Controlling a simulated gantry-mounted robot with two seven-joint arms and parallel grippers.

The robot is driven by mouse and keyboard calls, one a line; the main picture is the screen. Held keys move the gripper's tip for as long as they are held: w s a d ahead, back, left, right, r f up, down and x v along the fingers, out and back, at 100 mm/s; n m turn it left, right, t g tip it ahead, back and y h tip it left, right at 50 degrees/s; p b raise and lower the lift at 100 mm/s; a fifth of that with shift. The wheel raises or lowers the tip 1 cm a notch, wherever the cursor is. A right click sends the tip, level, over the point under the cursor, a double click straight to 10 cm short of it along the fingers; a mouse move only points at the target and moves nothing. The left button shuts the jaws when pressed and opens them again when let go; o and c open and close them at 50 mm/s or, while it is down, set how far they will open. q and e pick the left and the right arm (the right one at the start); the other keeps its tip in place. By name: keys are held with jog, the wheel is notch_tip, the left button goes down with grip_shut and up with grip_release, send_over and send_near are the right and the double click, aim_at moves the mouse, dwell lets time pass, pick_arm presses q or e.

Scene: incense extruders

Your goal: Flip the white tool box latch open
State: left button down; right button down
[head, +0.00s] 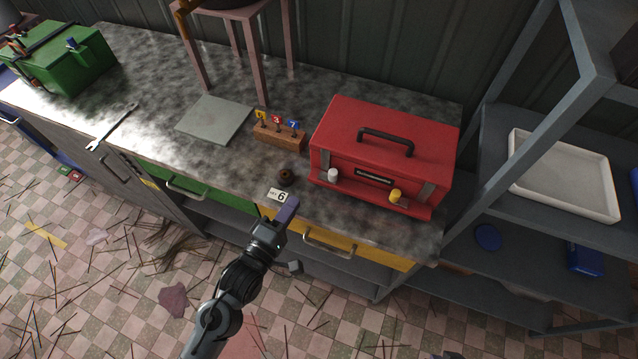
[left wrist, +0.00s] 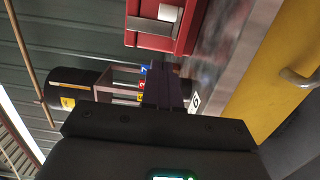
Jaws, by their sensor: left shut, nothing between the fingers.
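The red tool box (head: 385,148) stands closed on the counter at the right, with a black handle on its lid. The white latch (head: 333,175) is on the left of its front face and a yellow latch (head: 395,195) is on the right. The white latch (left wrist: 168,13) and the red box (left wrist: 150,38) also show at the top of the left wrist view. My left gripper (head: 290,207) is shut and empty at the counter's front edge, left of and below the white latch, apart from it. My right gripper is not in view.
A wooden block (head: 279,136) with numbered tags, a small dark round object (head: 286,177) and a number 6 card (head: 279,196) lie left of the box. A grey plate (head: 214,119) and a wrench (head: 112,127) lie further left. Metal shelves (head: 490,150) stand at the right.

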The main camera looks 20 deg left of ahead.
pick_arm(q)
jog(key=w, duration=0.6)
jog(key=shift+w+d+b, duration=0.2)
jog(key=shift+d+b, duration=0.2)
jog(key=shift+w+d, duration=0.65)
jog(key=shift+d, duration=0.25)
jog(key=shift+w+d, duration=0.45)
jog(key=shift+d, duration=0.2)
